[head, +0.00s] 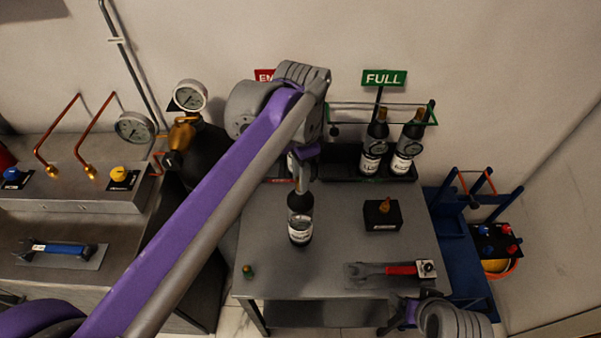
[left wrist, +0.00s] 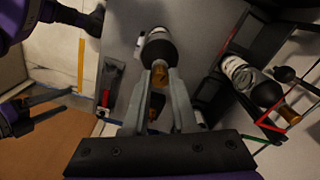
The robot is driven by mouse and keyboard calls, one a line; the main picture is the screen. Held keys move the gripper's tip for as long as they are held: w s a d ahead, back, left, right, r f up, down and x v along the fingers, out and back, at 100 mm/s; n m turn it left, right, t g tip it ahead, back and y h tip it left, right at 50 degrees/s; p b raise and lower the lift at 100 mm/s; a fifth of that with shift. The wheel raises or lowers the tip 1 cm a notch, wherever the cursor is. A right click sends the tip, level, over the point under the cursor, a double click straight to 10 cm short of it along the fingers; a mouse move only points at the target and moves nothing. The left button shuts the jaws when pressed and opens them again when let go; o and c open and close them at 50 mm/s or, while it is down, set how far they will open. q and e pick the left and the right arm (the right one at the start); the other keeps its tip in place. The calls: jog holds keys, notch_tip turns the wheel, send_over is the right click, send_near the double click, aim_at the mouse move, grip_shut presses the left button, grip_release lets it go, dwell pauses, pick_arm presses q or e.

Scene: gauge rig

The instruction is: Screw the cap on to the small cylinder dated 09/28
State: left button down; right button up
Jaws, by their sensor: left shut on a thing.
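A small black cylinder (head: 300,223) with a white label is upright over the middle of the table; its date is too small to read. My left gripper (head: 302,172) comes down on its top. In the left wrist view the fingers (left wrist: 162,98) are shut on its brass neck (left wrist: 160,75), and the black body (left wrist: 158,48) lies beyond them. I cannot tell whether its base touches the table. A small green and brass piece (head: 248,271), possibly the cap, is at the table's front left. My right gripper (head: 398,313) is empty near the front right edge, fingers apart.
A black block with a brass fitting (head: 383,208) and a red-handled wrench (head: 400,269) are on the right of the table (head: 340,235). Two labelled cylinders (head: 373,150) stand in the rack under the FULL sign (head: 384,78). A blue stand (head: 455,250) is at right.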

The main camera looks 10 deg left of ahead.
pick_arm(q)
jog(key=shift+m, duration=0.8)
jog(key=m, duration=0.2)
jog(key=shift+m, duration=0.4)
jog(key=shift+m+p, duration=0.4)
jog(key=shift+m, duration=0.8)
jog(key=m, duration=0.2)
jog(key=shift+m, duration=1.6)
